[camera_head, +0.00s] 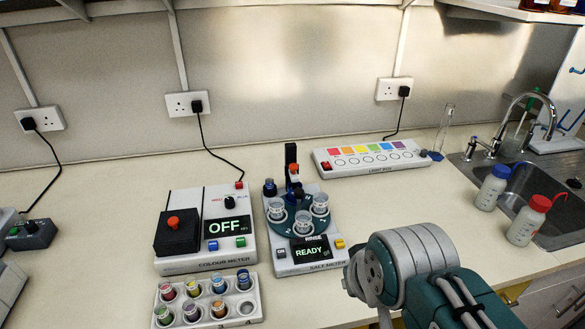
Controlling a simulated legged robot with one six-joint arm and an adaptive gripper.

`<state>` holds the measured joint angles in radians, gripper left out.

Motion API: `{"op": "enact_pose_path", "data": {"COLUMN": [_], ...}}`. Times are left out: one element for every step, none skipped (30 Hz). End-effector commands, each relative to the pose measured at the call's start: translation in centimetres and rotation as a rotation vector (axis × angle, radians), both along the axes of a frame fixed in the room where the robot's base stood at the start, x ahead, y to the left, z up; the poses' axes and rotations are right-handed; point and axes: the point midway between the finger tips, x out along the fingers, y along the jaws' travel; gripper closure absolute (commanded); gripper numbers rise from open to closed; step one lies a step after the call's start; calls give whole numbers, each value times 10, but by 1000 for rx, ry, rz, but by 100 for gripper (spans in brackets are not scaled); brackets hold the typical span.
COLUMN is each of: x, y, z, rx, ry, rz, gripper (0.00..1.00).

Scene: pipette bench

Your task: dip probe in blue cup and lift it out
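The salt meter (310,262) stands at the middle of the bench, its display reading READY. On it is a teal turntable (283,222) with several clear cups, such as the front cup (303,223). I cannot tell which cup is the blue one. A dark upright post (291,154) rises behind the cups with a red-topped part (294,170) on it, perhaps the probe; its tip is hard to make out. A dark blue-topped piece (270,187) stands at the turntable's left. My arm comes in at the lower right, beside the meter; my gripper is not visible.
The colour meter (207,260), reading OFF, stands left of the salt meter, with a white rack (248,310) of coloured vials in front. A light box (370,167) lies at the back. Blue-capped (492,188) and red-capped (528,222) bottles stand by the sink (520,195).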

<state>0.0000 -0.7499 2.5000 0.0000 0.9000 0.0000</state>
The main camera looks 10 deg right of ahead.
Motion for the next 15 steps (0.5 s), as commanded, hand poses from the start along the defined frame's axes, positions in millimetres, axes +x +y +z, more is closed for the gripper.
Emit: {"op": "enact_pose_path", "data": {"x": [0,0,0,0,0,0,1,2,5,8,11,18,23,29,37], "y": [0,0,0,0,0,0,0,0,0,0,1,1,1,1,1], "z": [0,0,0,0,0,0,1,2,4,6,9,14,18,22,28], "rx": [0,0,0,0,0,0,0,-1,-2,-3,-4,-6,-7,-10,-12], "ry": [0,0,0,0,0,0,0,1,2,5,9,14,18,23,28], "rz": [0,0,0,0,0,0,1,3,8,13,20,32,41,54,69], "gripper": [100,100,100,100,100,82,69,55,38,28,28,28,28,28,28]}}
